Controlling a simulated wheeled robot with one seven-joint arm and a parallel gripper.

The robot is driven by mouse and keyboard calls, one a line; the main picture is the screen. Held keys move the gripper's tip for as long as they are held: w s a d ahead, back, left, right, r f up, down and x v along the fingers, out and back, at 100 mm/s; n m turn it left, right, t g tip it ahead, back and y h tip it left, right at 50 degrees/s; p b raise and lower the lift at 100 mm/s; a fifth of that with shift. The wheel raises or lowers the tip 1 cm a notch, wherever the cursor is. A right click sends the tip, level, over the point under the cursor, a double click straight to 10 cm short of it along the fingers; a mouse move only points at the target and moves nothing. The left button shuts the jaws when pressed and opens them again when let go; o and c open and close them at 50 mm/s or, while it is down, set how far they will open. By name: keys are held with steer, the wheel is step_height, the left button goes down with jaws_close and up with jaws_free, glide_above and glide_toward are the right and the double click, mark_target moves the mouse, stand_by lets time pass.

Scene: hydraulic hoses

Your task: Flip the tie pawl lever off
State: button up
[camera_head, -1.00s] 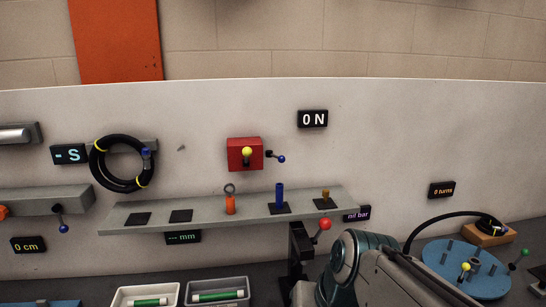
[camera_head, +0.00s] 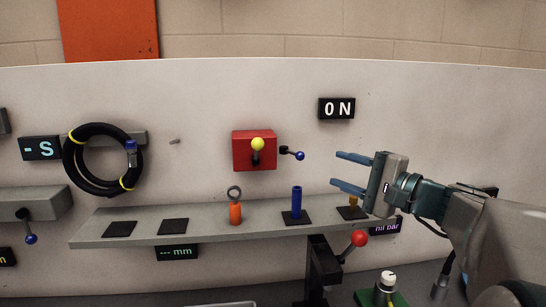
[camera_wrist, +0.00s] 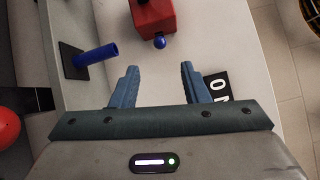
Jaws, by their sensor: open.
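A red box (camera_head: 254,151) is mounted on the white wall. On it is a lever with a yellow ball knob (camera_head: 257,145), and at its right side a short lever with a blue ball knob (camera_head: 299,155). No label shows which one is the tie pawl lever. My gripper (camera_head: 336,169) is open and empty to the right of the blue knob, fingers pointing left, with a gap between. In the wrist view the red box (camera_wrist: 153,14) and blue knob (camera_wrist: 160,42) lie beyond the open fingertips, roughly between their lines. The yellow knob is not visible there.
Below, a grey shelf (camera_head: 205,223) carries an orange ringed pin (camera_head: 235,208), a blue cylinder (camera_head: 297,203) and a brass piece (camera_head: 353,199) close under my gripper. A "0 N" display (camera_head: 337,108) is above. A red-knobbed lever (camera_head: 359,239) stands below the shelf.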

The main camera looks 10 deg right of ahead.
mark_target(293, 153)
steer(key=p+x, duration=0.3)
steer(key=x, duration=1)
steer(key=shift+w+a+r, duration=0.1)
steer(key=shift+a+r, duration=0.05)
steer(key=shift+a, duration=0.15)
